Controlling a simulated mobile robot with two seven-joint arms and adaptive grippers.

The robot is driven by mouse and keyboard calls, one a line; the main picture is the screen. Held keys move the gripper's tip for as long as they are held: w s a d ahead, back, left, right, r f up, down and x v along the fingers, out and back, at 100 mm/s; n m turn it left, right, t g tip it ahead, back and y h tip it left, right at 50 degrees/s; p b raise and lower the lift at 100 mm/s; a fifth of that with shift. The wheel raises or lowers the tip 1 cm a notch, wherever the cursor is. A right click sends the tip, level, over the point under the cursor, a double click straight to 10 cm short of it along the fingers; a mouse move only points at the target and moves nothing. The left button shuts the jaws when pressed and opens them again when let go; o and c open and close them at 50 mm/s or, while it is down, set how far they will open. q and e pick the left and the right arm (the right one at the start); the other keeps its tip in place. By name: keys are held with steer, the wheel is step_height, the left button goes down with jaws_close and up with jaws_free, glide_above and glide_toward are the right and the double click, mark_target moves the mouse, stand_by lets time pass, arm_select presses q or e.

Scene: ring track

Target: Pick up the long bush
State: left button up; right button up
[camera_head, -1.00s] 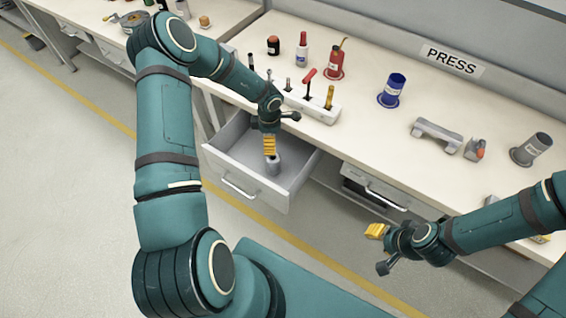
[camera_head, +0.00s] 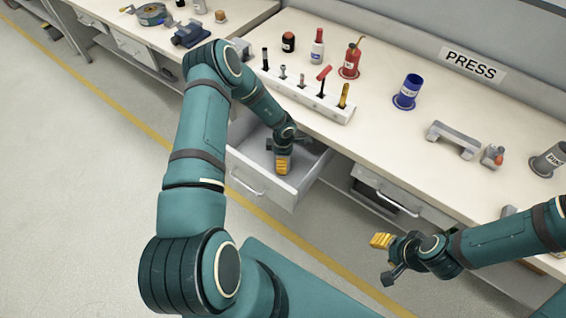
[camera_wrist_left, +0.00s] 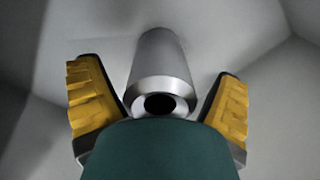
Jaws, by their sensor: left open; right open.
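The long bush, a grey metal cylinder with a dark hole in its end, shows in the left wrist view (camera_wrist_left: 160,75) inside the open drawer (camera_head: 262,182). My left gripper (camera_head: 283,166) reaches down into that drawer. In the left wrist view its two yellow-padded fingers (camera_wrist_left: 162,108) are open, one on each side of the bush's near end, with gaps between pads and bush. In the head view the gripper hides the bush. My right gripper (camera_head: 385,258) is open and empty, in front of the bench on the right.
A white tool rack (camera_head: 305,95), a blue cup (camera_head: 408,93), a red oil can (camera_head: 351,60) and a grey bracket (camera_head: 453,140) stand on the bench top (camera_head: 390,130). The drawer walls surround my left gripper. Another drawer (camera_head: 400,200) is below the bench to the right.

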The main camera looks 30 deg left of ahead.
arm_select(q)
steer(key=shift+f, duration=0.25)
steer(key=c, duration=1.3)
steer(key=shift+c, duration=0.2)
